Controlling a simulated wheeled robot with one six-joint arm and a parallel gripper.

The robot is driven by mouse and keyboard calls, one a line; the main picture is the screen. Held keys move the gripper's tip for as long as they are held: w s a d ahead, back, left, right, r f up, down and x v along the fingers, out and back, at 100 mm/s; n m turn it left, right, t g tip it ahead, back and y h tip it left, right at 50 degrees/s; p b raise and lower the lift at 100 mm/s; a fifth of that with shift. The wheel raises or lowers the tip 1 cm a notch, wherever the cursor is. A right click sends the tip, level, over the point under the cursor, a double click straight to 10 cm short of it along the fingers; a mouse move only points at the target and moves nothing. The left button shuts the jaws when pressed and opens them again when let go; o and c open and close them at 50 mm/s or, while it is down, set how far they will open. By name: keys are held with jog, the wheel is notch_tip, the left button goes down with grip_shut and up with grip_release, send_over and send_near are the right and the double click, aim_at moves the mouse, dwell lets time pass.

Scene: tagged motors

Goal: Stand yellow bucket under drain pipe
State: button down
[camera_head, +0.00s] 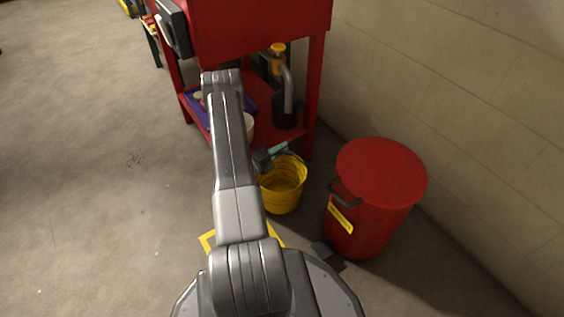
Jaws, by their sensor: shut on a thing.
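The yellow bucket (283,190) is upright in the middle of the view, its open top facing up, in front of the red stand. My gripper (272,157) is at the bucket's far left rim, partly hidden by my arm, and is shut on the bucket there. A teal piece shows beside the jaws; I cannot tell whether it is the handle grip. I cannot tell whether the bucket touches the floor. A grey bent pipe (288,88) comes down under the red stand, behind the bucket, with its lower end at a dark cylinder; it may be the drain pipe.
The red stand (316,95) has legs and a low shelf holding a purple item and a white container. A red lidded drum (380,195) stands close right of the bucket. A block wall (450,100) bounds the right. Left floor is clear.

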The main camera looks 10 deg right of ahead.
jog(key=shift+f+b, duration=0.7)
jog(key=shift+f, duration=1.1)
jog(key=shift+f, duration=0.1)
jog(key=c, duration=1.4)
grip_release()
jog(key=shift+o, duration=0.2)
jog(key=p+v, duration=0.3)
jog(key=v, duration=0.9)
